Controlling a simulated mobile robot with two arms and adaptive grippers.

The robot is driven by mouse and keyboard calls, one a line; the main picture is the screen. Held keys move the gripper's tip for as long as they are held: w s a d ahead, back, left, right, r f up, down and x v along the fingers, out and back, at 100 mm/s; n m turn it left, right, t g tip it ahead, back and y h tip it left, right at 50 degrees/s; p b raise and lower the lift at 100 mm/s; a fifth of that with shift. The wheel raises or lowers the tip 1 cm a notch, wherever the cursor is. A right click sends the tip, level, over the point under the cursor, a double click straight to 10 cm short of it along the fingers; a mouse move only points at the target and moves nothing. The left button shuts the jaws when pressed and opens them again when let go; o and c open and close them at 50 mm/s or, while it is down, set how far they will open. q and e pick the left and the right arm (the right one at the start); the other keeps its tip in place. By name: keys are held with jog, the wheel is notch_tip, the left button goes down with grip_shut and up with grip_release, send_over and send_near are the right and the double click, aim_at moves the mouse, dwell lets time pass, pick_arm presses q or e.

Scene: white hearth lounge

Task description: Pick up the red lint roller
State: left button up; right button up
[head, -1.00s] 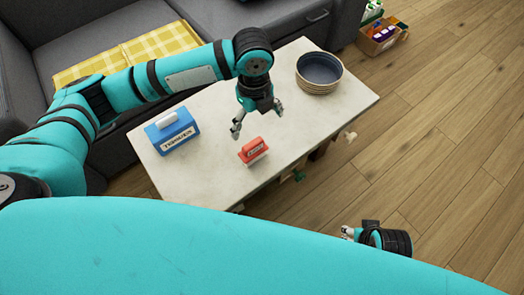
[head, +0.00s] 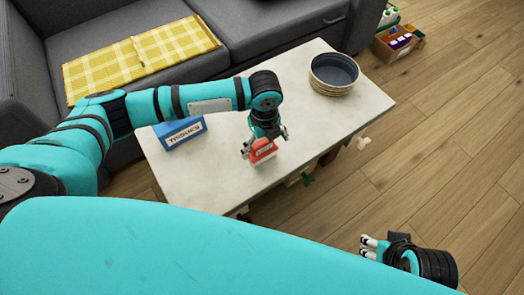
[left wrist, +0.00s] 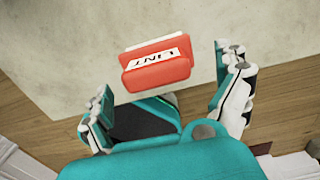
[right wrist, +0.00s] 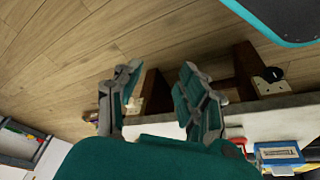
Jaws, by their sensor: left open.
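The red lint roller (head: 263,151) is a small red block with a white label reading LINT and a pale part. It rests on the light stone-topped table (head: 205,185). In the left wrist view the lint roller (left wrist: 157,67) lies ahead of and between the open fingers, apart from both. My left gripper (head: 265,142) is open and above the roller, partly hiding it in the head view. My right gripper (head: 370,247) is off to the lower right, away from the table; in the right wrist view its two fingers (right wrist: 155,100) are spread with nothing between them.
A blue tissue box (head: 181,134) stands left of the roller, partly behind my arm. A stack of round bowls (head: 334,75) sits at the table's far right corner. A grey sofa (head: 240,55) with a yellow checked blanket (head: 140,55) is behind. A filled cardboard box (head: 400,43) stands on the floor.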

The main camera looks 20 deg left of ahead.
aim_at(262, 150)
pick_arm(q)
jog(key=f, duration=0.1)
jog(key=f+b, duration=0.1)
jog(key=f, duration=0.2)
jog(key=shift+w+a, duration=0.1)
jog(key=shift+a, duration=0.25)
jog(key=shift+f, duration=0.2)
jog(key=c, duration=1)
pick_arm(e)
jog(key=w+a+r+t+y, duration=0.1)
jog(key=w+a+r+t, duration=0.1)
jog(key=w+t, duration=0.2)
jog(key=w, duration=0.3)
jog(key=shift+w+a+r, duration=0.2)
jog(key=shift+w+a, duration=0.05)
jog(key=shift+w, duration=0.15)
